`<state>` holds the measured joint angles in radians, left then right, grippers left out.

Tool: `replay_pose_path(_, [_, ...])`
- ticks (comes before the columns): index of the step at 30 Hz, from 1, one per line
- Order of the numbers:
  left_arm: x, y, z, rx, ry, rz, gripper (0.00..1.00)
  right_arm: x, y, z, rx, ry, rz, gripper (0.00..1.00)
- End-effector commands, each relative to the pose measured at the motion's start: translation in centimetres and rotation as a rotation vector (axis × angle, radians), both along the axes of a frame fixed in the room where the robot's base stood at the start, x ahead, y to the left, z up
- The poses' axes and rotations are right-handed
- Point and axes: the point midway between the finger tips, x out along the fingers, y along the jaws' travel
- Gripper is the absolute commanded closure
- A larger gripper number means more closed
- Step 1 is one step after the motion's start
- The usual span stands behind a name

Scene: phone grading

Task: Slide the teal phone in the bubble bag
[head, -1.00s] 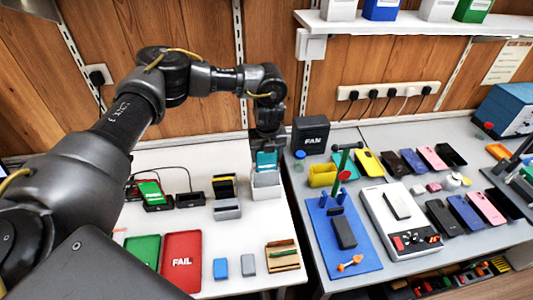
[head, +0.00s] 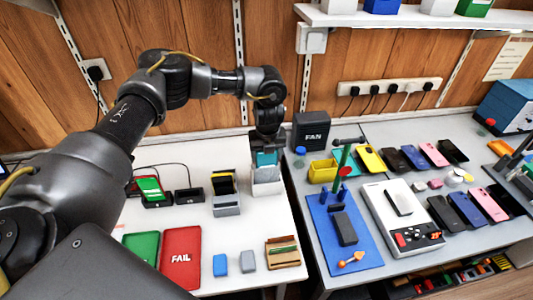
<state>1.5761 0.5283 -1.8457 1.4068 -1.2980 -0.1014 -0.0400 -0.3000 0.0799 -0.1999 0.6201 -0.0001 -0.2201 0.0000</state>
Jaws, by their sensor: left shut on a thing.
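My left gripper (head: 267,138) points down at the back right of the white table and is shut on the teal phone (head: 266,158). The phone is upright, with its lower part inside the open top of a pale grey-white holder (head: 266,182), which seems to be the bubble bag in its stand. How deep the phone sits in it is hidden by the front wall. My right gripper is not in view.
Red FAIL (head: 181,258) and green (head: 141,247) trays lie in front. A black FAN box (head: 311,131) stands close behind right. The right table holds several phones and a blue mat (head: 342,232).

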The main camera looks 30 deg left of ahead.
Motion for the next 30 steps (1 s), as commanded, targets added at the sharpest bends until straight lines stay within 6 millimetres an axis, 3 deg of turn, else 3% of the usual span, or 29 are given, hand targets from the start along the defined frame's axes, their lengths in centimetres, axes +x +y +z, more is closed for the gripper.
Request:
replay_pose_path(15, [0.0,0.0,-1.9,-0.001,-0.001,0.001,0.75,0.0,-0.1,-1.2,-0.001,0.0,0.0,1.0])
replay_pose_path(16, [0.0,0.0,-1.9,-0.001,-0.001,0.001,0.32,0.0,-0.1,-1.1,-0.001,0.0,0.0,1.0])
replay_pose_path(18, [0.0,0.0,-1.8,-0.001,-0.001,0.001,0.22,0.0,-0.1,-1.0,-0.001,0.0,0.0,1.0])
replay_pose_path(22, [0.0,0.0,-1.8,0.0,0.0,0.001,0.08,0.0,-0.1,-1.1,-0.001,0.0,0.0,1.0])
replay_pose_path(30, [0.0,0.0,-1.9,-0.001,0.001,0.0,0.08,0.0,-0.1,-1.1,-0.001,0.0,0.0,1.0])
